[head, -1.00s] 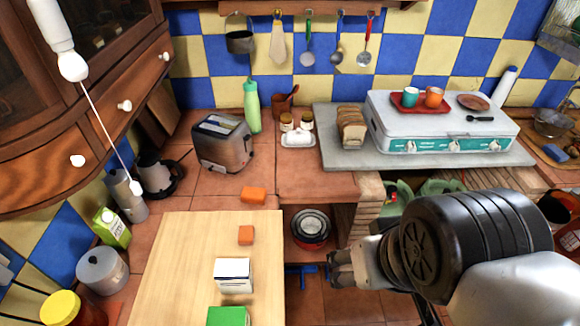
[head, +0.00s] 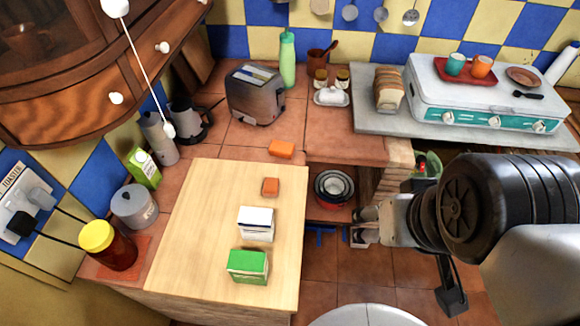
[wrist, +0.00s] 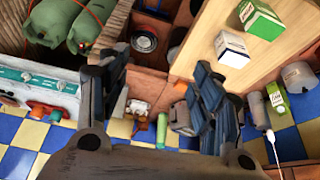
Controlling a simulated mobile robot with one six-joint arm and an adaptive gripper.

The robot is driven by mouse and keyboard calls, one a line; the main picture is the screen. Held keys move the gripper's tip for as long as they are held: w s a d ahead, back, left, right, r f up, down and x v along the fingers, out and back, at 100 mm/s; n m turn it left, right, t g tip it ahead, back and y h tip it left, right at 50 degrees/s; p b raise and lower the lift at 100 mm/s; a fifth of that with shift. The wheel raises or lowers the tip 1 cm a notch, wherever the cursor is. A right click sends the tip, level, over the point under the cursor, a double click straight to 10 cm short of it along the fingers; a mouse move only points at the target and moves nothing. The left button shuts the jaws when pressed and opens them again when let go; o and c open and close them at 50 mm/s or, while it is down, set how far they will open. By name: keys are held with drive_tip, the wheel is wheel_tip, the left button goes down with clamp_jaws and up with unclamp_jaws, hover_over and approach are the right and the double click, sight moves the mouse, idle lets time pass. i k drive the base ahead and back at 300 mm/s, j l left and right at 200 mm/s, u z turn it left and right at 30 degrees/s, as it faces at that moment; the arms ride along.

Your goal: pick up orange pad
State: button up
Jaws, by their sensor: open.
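Two small orange blocks show in the head view. A bright orange one (head: 281,149) lies on the tiled counter just behind the wooden board. A darker orange one (head: 270,187) lies on the board near its back right. I cannot tell which is the pad. My gripper (head: 361,226) is open and empty, to the right of the board, beyond its edge and apart from both blocks. In the wrist view my open fingers (wrist: 158,85) spread wide with nothing held between them.
The wooden board (head: 195,215) bears a white box (head: 256,223) and a green box (head: 248,266). A toaster (head: 256,95) stands behind. A yellow-lidded jar (head: 108,246) stands on an orange-red mat at left. Stacked bowls (head: 333,188) sit low, right of the board.

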sight(271, 187)
drive_tip(key=u, duration=5.45)
drive_tip(key=z, duration=4.75)
drive_tip(key=i+l, duration=0.3)
drive_tip(key=l, duration=0.15)
drive_tip(key=i+l+u, duration=0.1)
drive_tip(key=i+l, duration=0.5)
drive_tip(key=l, duration=0.25)
